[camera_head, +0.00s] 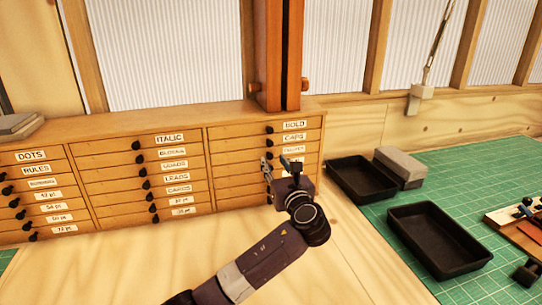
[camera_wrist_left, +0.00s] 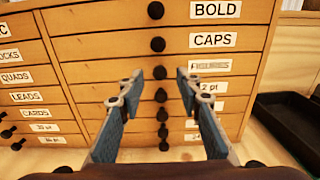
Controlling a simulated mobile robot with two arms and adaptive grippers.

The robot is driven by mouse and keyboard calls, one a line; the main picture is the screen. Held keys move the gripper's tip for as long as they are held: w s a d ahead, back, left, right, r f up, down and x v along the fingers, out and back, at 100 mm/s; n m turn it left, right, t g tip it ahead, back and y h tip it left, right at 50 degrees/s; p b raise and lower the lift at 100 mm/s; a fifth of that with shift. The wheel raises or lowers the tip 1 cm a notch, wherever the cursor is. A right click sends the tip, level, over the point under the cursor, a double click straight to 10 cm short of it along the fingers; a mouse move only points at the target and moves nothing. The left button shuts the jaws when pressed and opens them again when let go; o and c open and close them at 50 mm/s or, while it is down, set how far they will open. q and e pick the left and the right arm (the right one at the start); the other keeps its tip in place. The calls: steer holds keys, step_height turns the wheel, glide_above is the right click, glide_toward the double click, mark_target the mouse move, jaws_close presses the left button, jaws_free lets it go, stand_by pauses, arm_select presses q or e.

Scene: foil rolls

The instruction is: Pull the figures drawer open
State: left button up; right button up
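The figures drawer (camera_wrist_left: 110,72) is the third one down in the right column of the wooden cabinet, below the drawers labelled BOLD and CAPS. It looks shut. Its label (camera_wrist_left: 209,66) is blurred, and its round black knob (camera_wrist_left: 159,72) sits to the left of the label. In the head view the figures label (camera_head: 293,147) shows just above my left gripper (camera_head: 276,163). In the left wrist view my left gripper (camera_wrist_left: 160,76) is open, with its fingertips on either side of the knob in the picture. I cannot tell whether they touch it. My right gripper is not in view.
Other closed drawers with black knobs fill the cabinet, CAPS (camera_wrist_left: 110,46) just above. Two black trays (camera_head: 360,182) (camera_head: 437,241) and a grey block (camera_head: 400,166) lie on the green mat (camera_head: 400,208) at right. The wooden tabletop (camera_head: 130,265) in front is clear.

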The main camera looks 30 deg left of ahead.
mark_target(271, 157)
arm_select(q)
steer(key=x, duration=0.3)
steer(key=shift+w+a+f, duration=0.1)
steer(key=shift+w+a, duration=0.05)
steer(key=shift+a, duration=0.05)
jaws_close()
